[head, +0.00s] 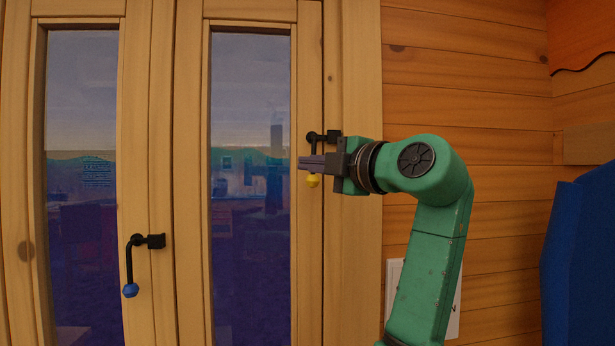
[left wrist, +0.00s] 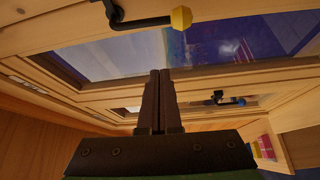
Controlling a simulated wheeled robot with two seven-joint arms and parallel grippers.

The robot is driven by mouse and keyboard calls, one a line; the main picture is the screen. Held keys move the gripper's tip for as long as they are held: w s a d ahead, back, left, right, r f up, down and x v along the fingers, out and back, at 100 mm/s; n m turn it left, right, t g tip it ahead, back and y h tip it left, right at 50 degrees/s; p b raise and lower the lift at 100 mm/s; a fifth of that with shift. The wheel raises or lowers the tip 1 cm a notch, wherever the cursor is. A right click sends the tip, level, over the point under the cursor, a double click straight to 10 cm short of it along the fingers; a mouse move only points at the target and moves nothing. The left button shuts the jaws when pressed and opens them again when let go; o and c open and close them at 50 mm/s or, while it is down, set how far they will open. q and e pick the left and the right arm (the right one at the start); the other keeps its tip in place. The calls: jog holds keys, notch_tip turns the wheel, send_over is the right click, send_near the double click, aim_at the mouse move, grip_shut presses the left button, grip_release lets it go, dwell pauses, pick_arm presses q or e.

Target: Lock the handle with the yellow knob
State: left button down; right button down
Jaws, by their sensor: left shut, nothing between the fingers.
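The yellow knob (head: 313,181) hangs at the lower end of a black handle (head: 322,137) on the right window frame. The lever points down, and its middle is hidden behind my fingers in the head view. My left gripper (head: 300,162) is shut and empty, in front of the handle just above the knob; I cannot tell whether it touches. In the left wrist view the yellow knob (left wrist: 181,18) and its black lever (left wrist: 140,22) are at the top, beyond the shut fingertips (left wrist: 160,72) and apart from them in the picture. My right gripper is not in view.
A second black handle (head: 150,241) with a blue knob (head: 130,290) hangs down on the left window frame. Log wall (head: 470,90) lies to the right, with a white wall plate (head: 394,290) low behind my arm. A blue object (head: 580,260) stands at the right edge.

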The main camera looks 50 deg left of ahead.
pick_arm(q)
jog(key=d, duration=0.3)
jog(key=d+b, duration=0.1)
jog(key=shift+w+d+f, duration=0.1)
jog(key=shift+d+f, duration=0.15)
jog(key=shift+d, duration=0.05)
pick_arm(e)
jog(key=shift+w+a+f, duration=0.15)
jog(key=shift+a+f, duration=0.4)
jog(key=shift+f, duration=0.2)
pick_arm(q)
jog(key=shift+w+a+f, duration=0.1)
jog(key=shift+w, duration=0.05)
